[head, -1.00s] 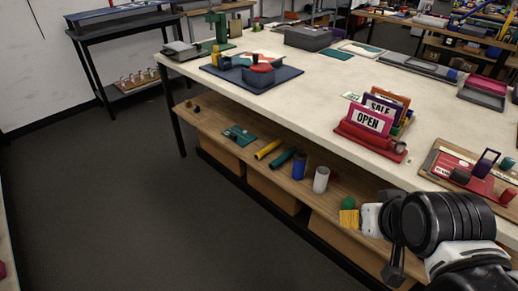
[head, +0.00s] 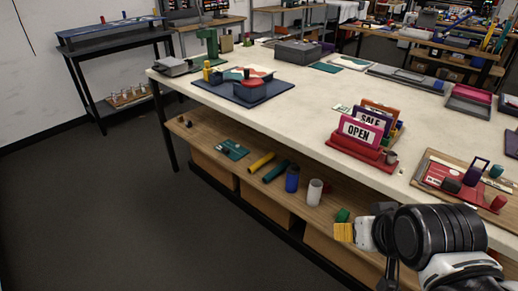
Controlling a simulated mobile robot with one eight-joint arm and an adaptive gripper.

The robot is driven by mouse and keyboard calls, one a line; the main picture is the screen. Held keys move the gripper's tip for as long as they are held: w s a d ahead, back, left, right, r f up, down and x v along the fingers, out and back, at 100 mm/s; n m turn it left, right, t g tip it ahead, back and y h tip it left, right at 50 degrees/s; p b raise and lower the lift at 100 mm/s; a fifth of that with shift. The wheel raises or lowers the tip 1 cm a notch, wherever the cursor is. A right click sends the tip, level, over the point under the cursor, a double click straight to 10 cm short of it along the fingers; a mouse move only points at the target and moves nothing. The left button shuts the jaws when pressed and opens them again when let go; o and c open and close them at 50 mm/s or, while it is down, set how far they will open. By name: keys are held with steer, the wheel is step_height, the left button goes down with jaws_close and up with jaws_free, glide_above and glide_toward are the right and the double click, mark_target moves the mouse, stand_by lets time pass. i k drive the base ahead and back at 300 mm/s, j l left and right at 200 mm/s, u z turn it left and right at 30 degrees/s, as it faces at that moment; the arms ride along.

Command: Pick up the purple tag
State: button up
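A purple sign with a white "SALE" label (head: 369,120) stands upright in a red holder (head: 362,157) on the white-topped table. It sits between a pink "OPEN" sign (head: 358,132) in front and an orange one behind, so only its upper part shows. A separate purple upright frame (head: 475,171) stands on the board further right; I cannot tell which of them is the tag.
The table (head: 310,125) has free room left of the sign holder. A small grey cup (head: 391,157) is close to the holder's right end. The lower shelf (head: 210,137) carries blue and white cylinders. Grey floor (head: 90,215) is open at left.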

mark_target(472, 176)
steer(key=z, duration=1.25)
steer(key=i+j+z, duration=0.15)
steer(key=i+z, duration=0.15)
steer(key=i+j+z, duration=0.35)
steer(key=i, duration=0.15)
steer(key=l, duration=0.1)
